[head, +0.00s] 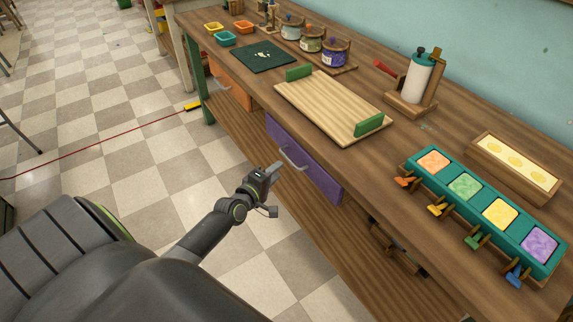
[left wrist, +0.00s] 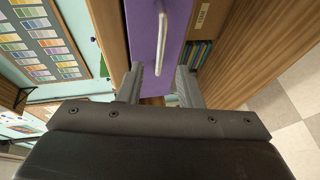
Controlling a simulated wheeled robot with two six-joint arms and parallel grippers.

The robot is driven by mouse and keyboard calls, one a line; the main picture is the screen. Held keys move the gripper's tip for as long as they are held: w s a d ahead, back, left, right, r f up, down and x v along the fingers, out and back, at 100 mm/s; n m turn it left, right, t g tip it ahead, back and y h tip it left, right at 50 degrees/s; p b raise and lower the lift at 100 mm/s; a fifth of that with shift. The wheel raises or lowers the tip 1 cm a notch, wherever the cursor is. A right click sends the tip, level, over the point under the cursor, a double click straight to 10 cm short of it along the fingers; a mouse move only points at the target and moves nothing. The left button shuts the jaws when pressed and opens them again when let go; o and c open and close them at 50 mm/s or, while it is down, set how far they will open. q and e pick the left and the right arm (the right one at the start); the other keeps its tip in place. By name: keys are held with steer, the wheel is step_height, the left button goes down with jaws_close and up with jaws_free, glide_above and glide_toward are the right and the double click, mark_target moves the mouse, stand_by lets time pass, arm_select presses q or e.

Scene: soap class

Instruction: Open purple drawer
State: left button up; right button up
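The purple drawer (head: 318,180) is set under the front edge of the wooden workbench, and its front looks flush with the bench. Its pale bar handle (head: 291,158) is on the front face. My left gripper (head: 273,190) is in front of the drawer, just short of the handle, with its fingers apart and nothing between them. In the left wrist view the purple front (left wrist: 142,45) and the handle (left wrist: 161,42) are ahead of the two spread fingers (left wrist: 160,84), roughly between them. My right gripper is in neither view.
An orange drawer (head: 232,88) is farther left under the workbench (head: 400,165). A wooden tray (head: 330,105) with green handles and a teal soap mold (head: 475,245) stand on top. A lower shelf (head: 300,225) runs beneath.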

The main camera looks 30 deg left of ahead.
arm_select(q)
steer(key=w+f+b, duration=0.1)
steer(key=w+b, duration=0.1)
steer(key=w, duration=0.4)
steer(key=shift+w+f, duration=0.15)
steer(key=shift+w, duration=0.2)
steer(key=shift+c, duration=0.3)
jaws_close()
